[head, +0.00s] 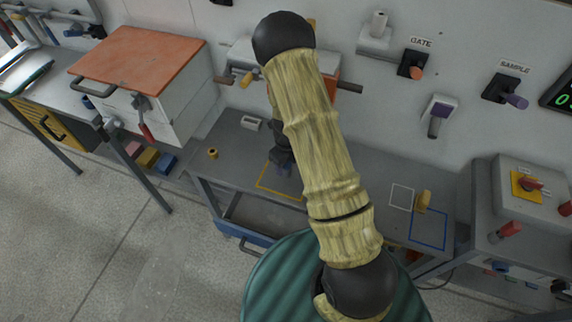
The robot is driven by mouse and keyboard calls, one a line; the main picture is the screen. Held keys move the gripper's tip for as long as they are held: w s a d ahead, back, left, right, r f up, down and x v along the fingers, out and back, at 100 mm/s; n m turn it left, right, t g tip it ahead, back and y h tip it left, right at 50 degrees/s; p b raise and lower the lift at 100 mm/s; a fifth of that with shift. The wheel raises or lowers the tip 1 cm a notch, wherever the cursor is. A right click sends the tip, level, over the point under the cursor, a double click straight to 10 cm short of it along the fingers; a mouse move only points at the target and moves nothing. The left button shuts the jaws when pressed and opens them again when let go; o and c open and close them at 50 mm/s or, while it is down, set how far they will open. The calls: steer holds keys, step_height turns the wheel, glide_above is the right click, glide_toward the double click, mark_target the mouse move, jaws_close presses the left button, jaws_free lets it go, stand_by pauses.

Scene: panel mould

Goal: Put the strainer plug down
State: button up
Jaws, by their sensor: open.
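My gripper (284,167) is dark and points down over the yellow-outlined square (262,186) on the grey bench (340,170). My own arm hides part of it, and its jaws are open. I see nothing held in it, though the space between its fingers is small and dark. I cannot tell for certain which thing is the strainer plug. A small brass-coloured round piece (212,153) stands at the left end of the bench. A yellow upright piece (423,201) stands at the right, by the white-outlined square (401,196) and the blue-outlined square (429,230).
A small light block (251,123) lies at the back left of the bench. A machine with an orange part (327,88) is on the wall behind my arm. A white box with an orange lid (140,58) stands left. A control box (527,189) stands right.

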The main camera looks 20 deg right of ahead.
steer(key=shift+c, duration=0.2)
stand_by(0.3)
jaws_close()
step_height(320, 180, up, 10)
steer(key=shift+r, duration=0.1)
stand_by(0.5)
stand_by(0.4)
